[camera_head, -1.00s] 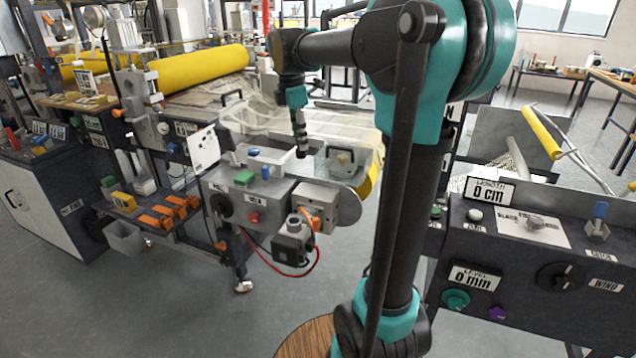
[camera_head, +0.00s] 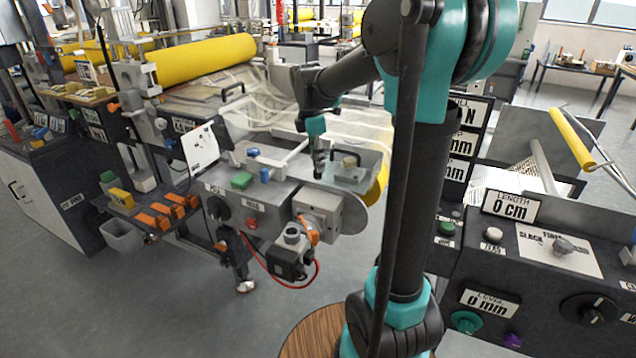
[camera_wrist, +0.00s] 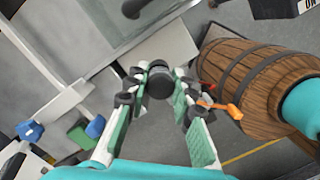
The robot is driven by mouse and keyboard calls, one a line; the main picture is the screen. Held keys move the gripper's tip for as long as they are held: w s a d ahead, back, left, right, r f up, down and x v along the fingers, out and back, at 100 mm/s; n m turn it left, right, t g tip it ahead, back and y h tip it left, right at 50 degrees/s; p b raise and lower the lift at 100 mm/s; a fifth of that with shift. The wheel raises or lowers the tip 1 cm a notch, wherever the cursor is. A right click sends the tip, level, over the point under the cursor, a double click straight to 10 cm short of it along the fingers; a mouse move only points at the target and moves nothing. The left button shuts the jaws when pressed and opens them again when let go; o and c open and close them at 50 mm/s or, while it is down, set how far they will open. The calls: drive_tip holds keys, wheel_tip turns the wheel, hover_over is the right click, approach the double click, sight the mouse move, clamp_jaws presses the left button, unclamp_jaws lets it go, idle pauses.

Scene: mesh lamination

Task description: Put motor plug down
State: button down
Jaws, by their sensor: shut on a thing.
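My gripper (camera_head: 318,165) hangs pointing down over the top of the grey machine bench, near its right end. In the wrist view my gripper (camera_wrist: 160,92) has its green-padded fingers closed on a dark, round plug (camera_wrist: 159,80), which I take to be the motor plug. In the head view I cannot make the plug out between the fingers. A dark motor unit (camera_head: 292,256) with an orange lever and a red cable (camera_head: 285,281) hangs on the bench front, below and left of my gripper. In the wrist view an orange lever (camera_wrist: 222,107) shows right of the fingers.
A grey box (camera_head: 317,210) sits on the bench front. A wooden barrel (camera_wrist: 255,85) is close on the right in the wrist view. A control panel (camera_head: 545,255) stands at right.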

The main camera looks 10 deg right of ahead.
sight(317, 178)
drive_tip(key=shift+f, duration=3.8)
drive_tip(key=shift+f, duration=0.1)
drive_tip(key=c, duration=1.3)
unclamp_jaws()
drive_tip(key=r, duration=0.4)
drive_tip(key=a+r, duration=0.1)
drive_tip(key=r, duration=0.6)
drive_tip(key=shift+s+a+r, duration=0.2)
drive_tip(key=shift+r, duration=0.2)
drive_tip(key=s+d+f+m+t, duration=0.2)
drive_tip(key=s+f+m, duration=0.7)
drive_tip(key=s+m, duration=0.1)
drive_tip(key=s+d+f+m+t+y, duration=0.1)
drive_tip(key=s+d+f+m+t, duration=0.1)
drive_tip(key=s+f+m, duration=0.7)
drive_tip(key=shift+s+d+f+m, duration=0.4)
drive_tip(key=shift+s+d+f, duration=0.15)
drive_tip(key=shift+s, duration=0.65)
